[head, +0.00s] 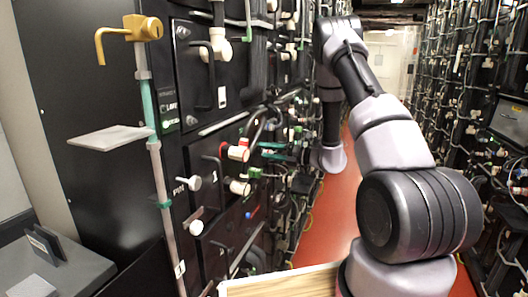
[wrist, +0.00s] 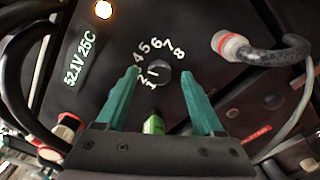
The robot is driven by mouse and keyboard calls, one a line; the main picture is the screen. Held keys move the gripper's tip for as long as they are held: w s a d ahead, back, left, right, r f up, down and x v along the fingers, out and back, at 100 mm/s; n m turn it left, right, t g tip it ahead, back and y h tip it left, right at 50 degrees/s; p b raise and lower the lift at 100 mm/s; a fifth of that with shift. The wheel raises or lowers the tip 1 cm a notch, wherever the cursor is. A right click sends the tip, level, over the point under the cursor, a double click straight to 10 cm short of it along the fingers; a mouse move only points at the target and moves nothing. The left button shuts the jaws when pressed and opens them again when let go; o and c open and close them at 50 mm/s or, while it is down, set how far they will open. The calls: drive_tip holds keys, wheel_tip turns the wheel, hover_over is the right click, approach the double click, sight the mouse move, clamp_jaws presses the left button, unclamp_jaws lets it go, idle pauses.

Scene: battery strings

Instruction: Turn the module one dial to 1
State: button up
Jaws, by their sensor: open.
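In the wrist view a round dark dial (wrist: 158,73) sits on a black panel, with white numbers in an arc around it. The numbers 4 to 8 read clearly over its top; the lower left ones are partly hidden by a finger. A short white mark shows on the dial's left part, but I cannot tell its exact setting. My gripper (wrist: 160,68) is open, with one teal finger on each side of the dial. I cannot tell whether they touch it. In the head view my gripper (head: 273,151) reaches left towards the racks; the dial cannot be made out there.
A red-and-white connector (wrist: 229,46) with a thick black cable stands right of the dial. A green-labelled part (wrist: 154,124) is between the finger bases. In the head view a stand with a yellow tap-like top (head: 130,35) is at left; the red aisle floor (head: 330,225) is clear.

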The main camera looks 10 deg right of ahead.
drive_tip(key=shift+x, duration=0.85)
clamp_jaws()
